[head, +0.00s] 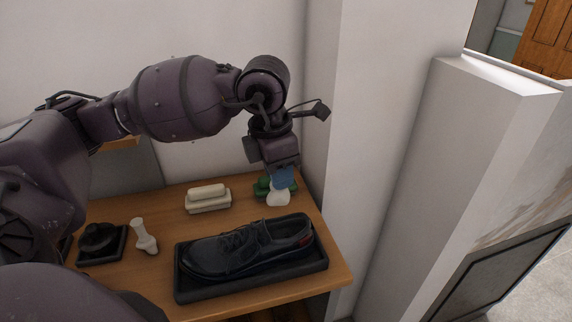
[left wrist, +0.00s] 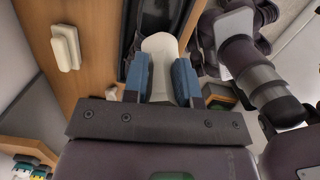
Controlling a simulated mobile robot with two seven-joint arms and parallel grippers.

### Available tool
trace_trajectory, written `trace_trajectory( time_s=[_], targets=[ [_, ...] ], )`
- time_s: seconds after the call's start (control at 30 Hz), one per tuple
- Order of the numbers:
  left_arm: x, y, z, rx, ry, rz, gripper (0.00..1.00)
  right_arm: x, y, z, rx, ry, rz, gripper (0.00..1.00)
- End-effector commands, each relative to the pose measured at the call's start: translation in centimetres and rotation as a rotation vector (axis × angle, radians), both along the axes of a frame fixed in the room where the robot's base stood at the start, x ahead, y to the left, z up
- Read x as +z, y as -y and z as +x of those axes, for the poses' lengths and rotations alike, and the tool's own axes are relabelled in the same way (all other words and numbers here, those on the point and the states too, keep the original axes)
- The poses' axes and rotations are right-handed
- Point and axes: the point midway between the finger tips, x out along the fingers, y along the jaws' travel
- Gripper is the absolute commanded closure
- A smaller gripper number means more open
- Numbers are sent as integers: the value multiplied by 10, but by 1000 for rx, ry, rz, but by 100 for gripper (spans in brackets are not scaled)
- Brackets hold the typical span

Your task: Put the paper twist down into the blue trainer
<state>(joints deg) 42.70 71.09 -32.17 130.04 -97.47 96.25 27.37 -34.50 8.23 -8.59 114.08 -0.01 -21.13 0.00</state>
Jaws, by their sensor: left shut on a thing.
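My left gripper (head: 282,180), with blue fingers, is shut on the white paper twist (head: 278,198). It holds the twist at the back right of the bench, behind the shoe's heel end. In the left wrist view the pale twist (left wrist: 160,48) sits between the two blue fingers (left wrist: 162,80). The trainer (head: 235,252) looks very dark blue to black, with a red patch near the heel. It lies in a black tray (head: 250,284), its opening at the right end. The twist is apart from the opening in the head view. My right gripper is not in view.
A green object (head: 261,188) is partly hidden behind the twist. A cream block (head: 208,199) lies at the back middle. A white flared piece (head: 145,237) and a black item on a small tray (head: 101,241) are at left. A white wall post (head: 340,120) stands close right.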

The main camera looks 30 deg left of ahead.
Motion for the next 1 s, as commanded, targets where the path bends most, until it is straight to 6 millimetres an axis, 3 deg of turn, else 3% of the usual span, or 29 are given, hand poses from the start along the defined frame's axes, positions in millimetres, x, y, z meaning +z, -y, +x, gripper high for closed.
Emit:
trace_trajectory(
  time_s=[0.37,0.8,1.0],
  targets=[
    [-3,-2,-2,93,-1,0,93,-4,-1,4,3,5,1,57],
    [-41,-2,-2,91,-5,0,93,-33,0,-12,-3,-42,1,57],
    [-54,-2,-2,91,-3,1,93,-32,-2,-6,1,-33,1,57]
  ],
)
